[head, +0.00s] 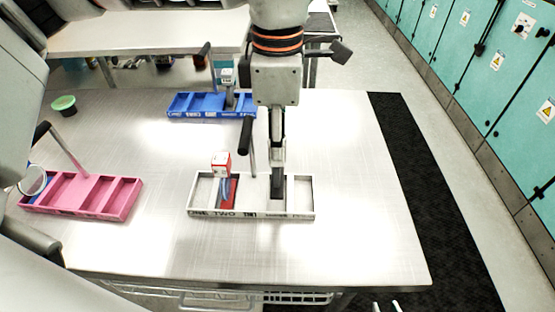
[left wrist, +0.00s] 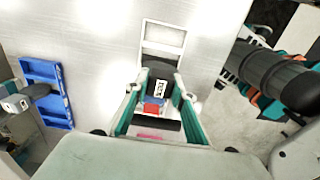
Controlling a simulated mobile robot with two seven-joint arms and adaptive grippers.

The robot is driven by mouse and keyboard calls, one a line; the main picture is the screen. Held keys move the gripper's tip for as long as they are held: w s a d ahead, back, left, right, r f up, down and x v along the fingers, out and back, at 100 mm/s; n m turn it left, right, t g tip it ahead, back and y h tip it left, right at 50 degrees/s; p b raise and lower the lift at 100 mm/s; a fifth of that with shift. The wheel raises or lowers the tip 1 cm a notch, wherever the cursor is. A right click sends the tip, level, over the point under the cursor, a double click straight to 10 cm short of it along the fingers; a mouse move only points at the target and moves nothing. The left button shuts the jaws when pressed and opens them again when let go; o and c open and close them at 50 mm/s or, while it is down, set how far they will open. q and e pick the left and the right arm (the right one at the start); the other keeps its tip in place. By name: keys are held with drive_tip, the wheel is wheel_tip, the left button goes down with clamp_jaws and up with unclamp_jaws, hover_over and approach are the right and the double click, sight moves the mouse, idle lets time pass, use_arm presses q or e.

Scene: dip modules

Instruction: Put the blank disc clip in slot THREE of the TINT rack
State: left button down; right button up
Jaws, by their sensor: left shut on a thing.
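The white rack (head: 302,214) stands on the table with ONE and TWO readable on its front and a third label garbled. My left gripper (head: 277,172) points down over the rack's right half. It is shut on a dark clip with a white label (left wrist: 160,88), seen between its teal-padded fingers in the left wrist view. The label is too small to read, and the clip's lower part is hidden. I cannot tell whether it touches the rack. A red-and-white-topped clip (head: 221,163) stands upright left of the gripper. My right gripper's fingertips (head: 386,308), apart, show at the bottom edge.
A pink rack (head: 110,205) stands at the left and a blue rack (head: 185,109) behind; a grey clip (head: 228,80) stands in the blue one. Black-handled rods rise by the racks. A green bowl (head: 64,104) is far left. The table right of the white rack is clear.

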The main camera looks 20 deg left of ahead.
use_arm(q)
drive_tip(key=shift+f, duration=2.25)
drive_tip(key=shift+f, duration=0.1)
drive_tip(key=c, duration=1.7)
unclamp_jaws()
wheel_tip(320, 180, up, 12)
drive_tip(key=shift+r, duration=0.15)
